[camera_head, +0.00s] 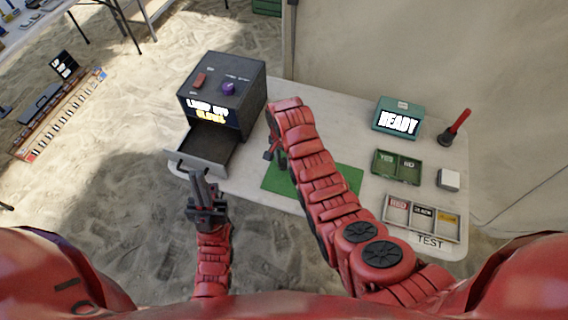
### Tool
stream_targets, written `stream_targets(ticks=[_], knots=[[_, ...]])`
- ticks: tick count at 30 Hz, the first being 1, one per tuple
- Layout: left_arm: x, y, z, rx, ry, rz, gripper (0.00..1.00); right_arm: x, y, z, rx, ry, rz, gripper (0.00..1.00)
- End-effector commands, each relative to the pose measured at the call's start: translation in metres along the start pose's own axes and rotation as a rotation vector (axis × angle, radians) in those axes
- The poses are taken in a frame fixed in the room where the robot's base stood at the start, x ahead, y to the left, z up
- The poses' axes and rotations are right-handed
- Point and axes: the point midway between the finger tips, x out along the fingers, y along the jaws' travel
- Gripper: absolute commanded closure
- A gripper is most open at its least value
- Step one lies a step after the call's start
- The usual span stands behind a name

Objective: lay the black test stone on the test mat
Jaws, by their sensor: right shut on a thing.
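The green test mat (345,178) lies flat on the white table, partly covered by my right arm. My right gripper (270,153) is at the mat's left edge, close to the dark box's side. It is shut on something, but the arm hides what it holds. I cannot make out the black test stone anywhere. My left gripper (200,180) is in front of the open drawer (208,147), by its front edge; I cannot tell whether its fingers touch the drawer or are open.
The dark box (242,100) has a lit display, a red switch and a purple knob. To the right stand a teal READY device (398,103), a green YES/NO tray (375,167), a labelled sorting tray (425,231), a white block (448,179) and a red-handled tool (459,122).

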Motion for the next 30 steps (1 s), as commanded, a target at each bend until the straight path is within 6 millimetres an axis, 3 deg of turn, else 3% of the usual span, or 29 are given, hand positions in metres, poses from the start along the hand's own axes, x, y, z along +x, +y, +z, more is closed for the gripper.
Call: stream_targets(ticks=[12, 26, 27, 30], knots=[[0.016, -0.001, -0.003, 0.000, 0.000, 0.000, 1.00, 0.031, -0.001, -0.001, 0.000, -0.001, 0.001, 1.00], [0.012, -0.001, -0.002, 0.000, 0.000, 0.000, 1.00, 0.039, -0.001, -0.001, 0.001, 0.001, -0.001, 1.00], [0.013, -0.001, -0.002, 0.000, 0.000, 0.000, 1.00, 0.038, -0.001, -0.001, 0.000, 0.001, -0.001, 0.51], [0.014, -0.001, -0.002, 0.000, 0.000, 0.000, 1.00, 0.038, -0.001, -0.001, 0.001, 0.001, -0.001, 0.33]])
